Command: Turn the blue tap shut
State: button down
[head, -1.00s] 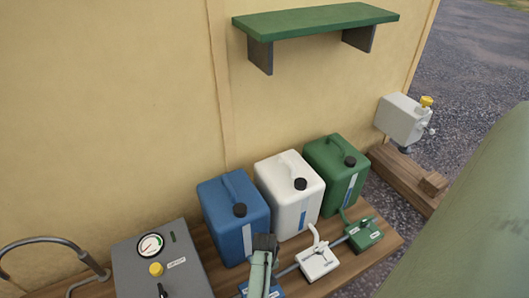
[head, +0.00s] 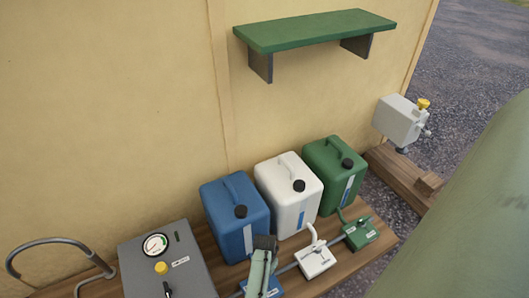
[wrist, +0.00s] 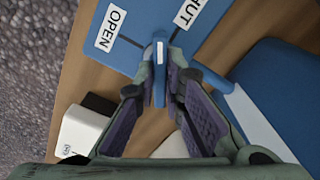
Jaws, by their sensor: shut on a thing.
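The blue tap is a blue box (head: 272,288) at the front of the bench, partly hidden behind my arm in the head view. In the wrist view its top plate (wrist: 135,15) carries white OPEN and SHUT labels, each with a dark line. The blue handle (wrist: 160,88) with a white stripe stands between my fingertips. From this angle it shows between the two lines; I cannot tell exactly which mark it points at. My gripper (wrist: 160,65) is shut on the handle, with a fingertip on each side; in the head view (head: 264,243) it points down at the box.
Blue (head: 236,225), white (head: 290,205) and green (head: 335,180) canisters stand behind the taps. White (head: 315,262) and green (head: 361,234) tap boxes sit to the right. A grey gauge box (head: 190,262) stands left. A green shelf (head: 315,30) is on the wall above.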

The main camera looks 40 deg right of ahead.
jog(key=m+p, duration=0.1)
jog(key=m, duration=0.4)
jog(key=shift+m+p, duration=0.3)
jog(key=shift+m, duration=0.4)
jog(key=c, duration=1.7)
grip_release()
jog(key=shift+r, duration=0.1)
notch_tip(320, 180, up, 12)
jog(key=shift+f, duration=0.1)
